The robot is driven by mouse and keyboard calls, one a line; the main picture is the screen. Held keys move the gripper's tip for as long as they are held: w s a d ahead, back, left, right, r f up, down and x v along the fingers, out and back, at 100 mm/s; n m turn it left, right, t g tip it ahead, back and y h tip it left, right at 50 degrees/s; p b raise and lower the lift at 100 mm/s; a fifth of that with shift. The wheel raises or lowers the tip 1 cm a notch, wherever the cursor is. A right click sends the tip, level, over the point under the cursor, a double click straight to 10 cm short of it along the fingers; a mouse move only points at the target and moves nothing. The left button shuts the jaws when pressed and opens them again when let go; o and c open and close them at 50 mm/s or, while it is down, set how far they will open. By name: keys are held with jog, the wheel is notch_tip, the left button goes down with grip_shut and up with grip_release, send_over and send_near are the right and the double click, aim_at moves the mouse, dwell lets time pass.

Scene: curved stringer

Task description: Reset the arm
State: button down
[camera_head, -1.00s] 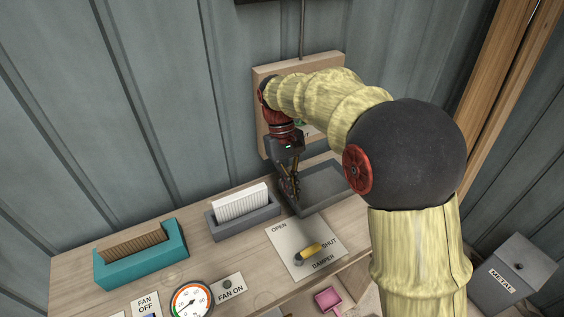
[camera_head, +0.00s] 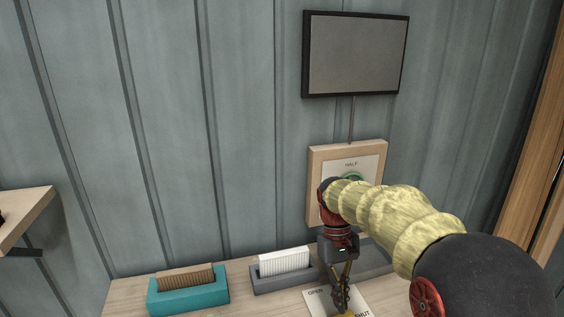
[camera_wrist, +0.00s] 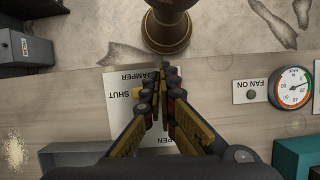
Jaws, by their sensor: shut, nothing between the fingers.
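My gripper (camera_head: 341,302) hangs downward over the bench, its fingers together and empty. In the wrist view its fingertips (camera_wrist: 164,75) are shut in front of the white damper plate (camera_wrist: 122,98), which carries the words DAMPER, SHUT and OPEN. The plate also shows at the bottom edge of the head view (camera_head: 318,299). The yellow damper handle is mostly hidden by my gripper or cut off by the frame. I cannot tell whether the fingers touch it.
A wooden wall panel (camera_head: 314,165) marked HALF is partly behind my arm. A dark screen (camera_head: 355,55) hangs above. A teal holder (camera_head: 190,302), a grey holder (camera_head: 268,286) and a grey tray (camera_head: 374,262) line the bench. A gauge (camera_wrist: 293,88) and FAN ON switch (camera_wrist: 250,94) sit beside the plate.

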jog(key=f, duration=0.3)
jog(key=shift+w+a+t, duration=0.1)
jog(key=shift+w+t, duration=0.15)
jog(key=shift+t, duration=0.05)
jog(key=s+d+f+m+t+b, duration=0.1)
jog(key=s+f+t+b, duration=0.3)
jog(key=s+f+b, duration=0.4)
jog(key=s+d+f+m+t+y+b, duration=0.1)
jog(key=s+d+f+t+b, duration=0.2)
jog(key=s+f+b, duration=0.6)
jog(key=s+t+b, duration=0.2)
jog(key=s+b, duration=0.2)
jog(key=b, duration=0.6)
jog(key=shift+d+m+b, duration=0.15)
jog(key=shift+m+b, duration=0.15)
jog(key=shift+b, duration=0.1)
